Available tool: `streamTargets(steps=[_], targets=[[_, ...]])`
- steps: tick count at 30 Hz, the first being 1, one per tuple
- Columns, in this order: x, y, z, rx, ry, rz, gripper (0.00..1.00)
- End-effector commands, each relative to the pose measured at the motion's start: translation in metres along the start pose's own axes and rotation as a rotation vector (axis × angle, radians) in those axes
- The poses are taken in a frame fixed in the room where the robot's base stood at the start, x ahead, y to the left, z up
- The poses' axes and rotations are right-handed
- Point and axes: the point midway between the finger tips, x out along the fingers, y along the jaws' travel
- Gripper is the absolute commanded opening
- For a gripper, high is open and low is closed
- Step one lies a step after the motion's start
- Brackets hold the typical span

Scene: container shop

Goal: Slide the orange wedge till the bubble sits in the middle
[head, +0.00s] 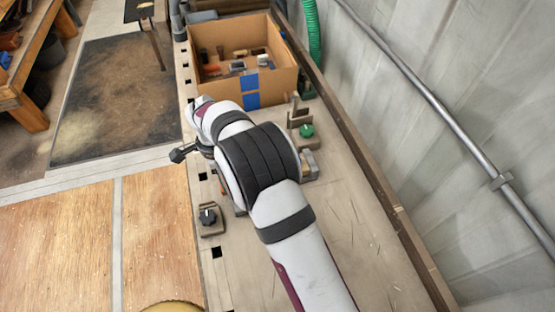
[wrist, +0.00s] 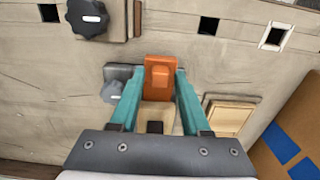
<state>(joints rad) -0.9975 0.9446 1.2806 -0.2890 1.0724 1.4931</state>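The orange wedge (wrist: 160,63), with a raised block on top, lies on the bench in the wrist view. My gripper (wrist: 160,72) is over it, its teal fingers apart, one on each side of the wedge. A gap shows between the fingers and the raised block; I cannot tell whether they touch the wedge's sides. A pale block with a dark patch (wrist: 155,127) lies between the fingers, nearer the palm. I cannot make out a bubble in either view.
A grey piece with a knob (wrist: 112,90) sits close to the left finger. A pale wooden panel (wrist: 230,117) lies to the right. A cardboard box (head: 275,86) with blue tape stands at the bench's far end.

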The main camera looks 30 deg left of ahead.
Motion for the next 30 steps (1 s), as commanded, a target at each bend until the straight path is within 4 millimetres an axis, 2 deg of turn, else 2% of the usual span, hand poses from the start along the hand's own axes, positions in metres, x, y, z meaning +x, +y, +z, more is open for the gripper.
streamTargets(steps=[1,7,30], targets=[[-0.0001,0.0000,0.0000,0.000,0.000,0.000,0.35],[-0.0003,0.0000,0.0000,0.000,0.000,0.000,0.00],[-0.0010,-0.0001,0.0064,0.001,-0.001,-0.001,0.00]])
